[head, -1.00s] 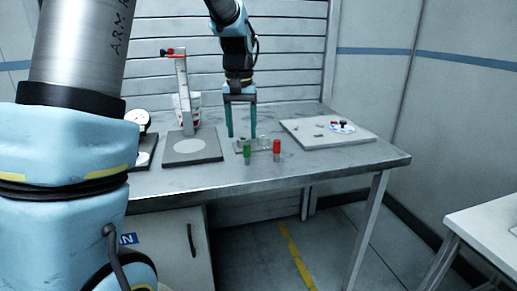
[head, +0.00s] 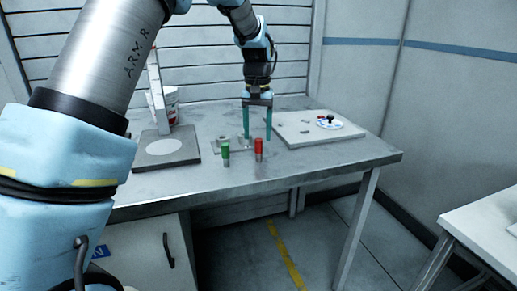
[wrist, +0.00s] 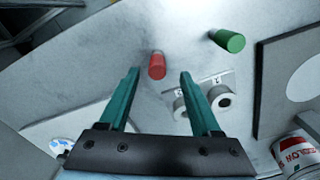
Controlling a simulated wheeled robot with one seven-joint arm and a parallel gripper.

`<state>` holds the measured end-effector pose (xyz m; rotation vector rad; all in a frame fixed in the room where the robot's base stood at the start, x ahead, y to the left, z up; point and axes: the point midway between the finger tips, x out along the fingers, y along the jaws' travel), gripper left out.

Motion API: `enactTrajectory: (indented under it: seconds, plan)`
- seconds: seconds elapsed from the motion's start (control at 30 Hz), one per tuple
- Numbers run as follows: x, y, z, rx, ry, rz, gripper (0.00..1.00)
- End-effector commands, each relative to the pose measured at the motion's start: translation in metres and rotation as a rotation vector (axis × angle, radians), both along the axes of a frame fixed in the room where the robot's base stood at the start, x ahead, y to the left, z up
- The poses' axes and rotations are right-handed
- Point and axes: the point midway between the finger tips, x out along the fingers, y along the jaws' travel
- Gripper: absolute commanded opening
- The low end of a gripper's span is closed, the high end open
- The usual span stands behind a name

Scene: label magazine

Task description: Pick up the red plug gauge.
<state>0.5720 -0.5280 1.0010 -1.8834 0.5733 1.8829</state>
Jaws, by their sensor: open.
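The red plug gauge (head: 259,148) stands upright near the front edge of the grey table (head: 330,165). It also shows in the wrist view (wrist: 157,66), between and beyond my fingertips. My gripper (head: 257,137) is open and empty, its two green fingers pointing down behind the red gauge in the head view. In the wrist view my gripper (wrist: 160,72) has a finger on each side of the red gauge's line, with clear gaps. I cannot tell the exact height of the fingertips above the table.
A green plug gauge (head: 225,153) stands left of the red one. Two grey rings (wrist: 222,97) lie on a small plate. A flat board (head: 310,132) with a white-blue disc is at right; a stand base (head: 165,150) and a white-red cup (wrist: 296,152) are at left.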

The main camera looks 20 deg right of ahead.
Motion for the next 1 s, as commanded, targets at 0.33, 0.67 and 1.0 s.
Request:
enactTrajectory:
  seconds: [0.33,0.67,1.0]
  plan:
    - [-0.004,-0.002,-0.038,0.001,0.0,0.0,0.65]
    - [-0.004,-0.002,-0.039,0.0,0.0,0.0,0.51]
    - [-0.004,-0.002,-0.039,0.0,0.0,0.0,0.13]
